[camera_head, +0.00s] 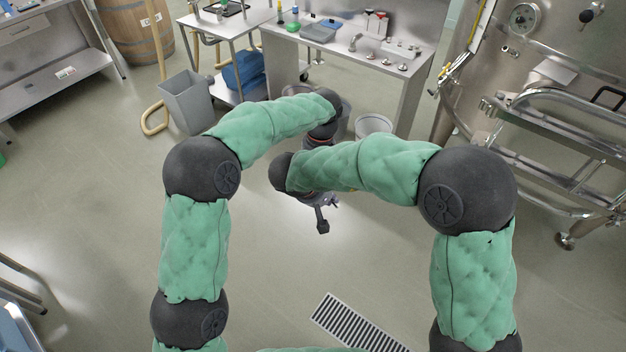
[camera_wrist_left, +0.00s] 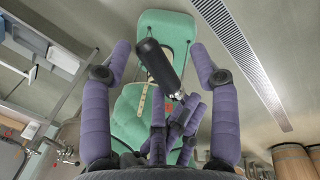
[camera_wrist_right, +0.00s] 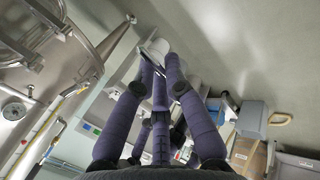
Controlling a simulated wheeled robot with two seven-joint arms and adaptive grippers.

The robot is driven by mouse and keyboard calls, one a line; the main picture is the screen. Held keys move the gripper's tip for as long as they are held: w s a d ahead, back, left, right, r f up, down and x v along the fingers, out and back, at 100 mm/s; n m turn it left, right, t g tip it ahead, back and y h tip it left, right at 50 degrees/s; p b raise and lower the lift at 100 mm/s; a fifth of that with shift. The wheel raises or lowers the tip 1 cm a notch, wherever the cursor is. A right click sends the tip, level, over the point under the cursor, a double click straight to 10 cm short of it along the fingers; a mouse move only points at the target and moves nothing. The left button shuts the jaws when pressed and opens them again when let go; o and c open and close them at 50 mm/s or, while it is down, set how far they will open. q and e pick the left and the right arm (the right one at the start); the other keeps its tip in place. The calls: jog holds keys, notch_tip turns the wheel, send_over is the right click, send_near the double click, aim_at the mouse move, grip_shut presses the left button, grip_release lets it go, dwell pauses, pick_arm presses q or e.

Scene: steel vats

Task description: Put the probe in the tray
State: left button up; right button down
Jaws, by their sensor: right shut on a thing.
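A dark cylinder with a shiny end, apparently the probe (camera_wrist_left: 160,65), shows in the left wrist view. It appears between the spread fingers of my left gripper (camera_wrist_left: 163,62), which do not visibly touch it. My right gripper (camera_head: 322,215) hangs above the floor in the head view. Its fingers (camera_wrist_right: 153,68) are drawn together in the right wrist view. It is shut on what seems to be the probe; the grip itself is largely hidden. In the head view my arms hide the left gripper. A grey-blue tray (camera_head: 320,32) lies on the back steel bench.
The bench (camera_head: 345,50) also carries small bottles and lab items. A cart with a dark tray (camera_head: 228,8) stands left of it. A grey bin (camera_head: 187,102) and a white bucket (camera_head: 373,125) stand on the floor. A steel vat frame (camera_head: 560,140) occupies the right.

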pick_arm(q)
notch_tip(320, 180, up, 11)
jog(key=d, duration=0.1)
jog(key=shift+w, duration=0.45)
jog(key=shift+f, duration=0.1)
jog(key=w+a+f+n+h, duration=0.1)
jog(key=a+f+n+h, duration=0.4)
jog(key=a, duration=0.5)
jog(key=shift+m+h, duration=0.3)
jog(key=shift+h, duration=0.1)
jog(key=x, duration=1.2)
jog(key=shift+a+f, duration=0.25)
jog(key=shift+a, duration=0.05)
pick_arm(e)
jog(key=w+a+f+n+t+y, duration=0.1)
jog(key=w+a+f+n+y, duration=0.1)
jog(key=w+a+f+n, duration=0.1)
notch_tip(320, 180, down, 3)
jog(key=shift+w+r+n+t, duration=0.15)
jog(key=shift+w+n+t, duration=0.15)
jog(key=shift+w+n, duration=0.45)
pick_arm(q)
grip_shut()
pick_arm(e)
jog(key=c, duration=1.2)
grip_release()
jog(key=shift+s+a+r, duration=0.1)
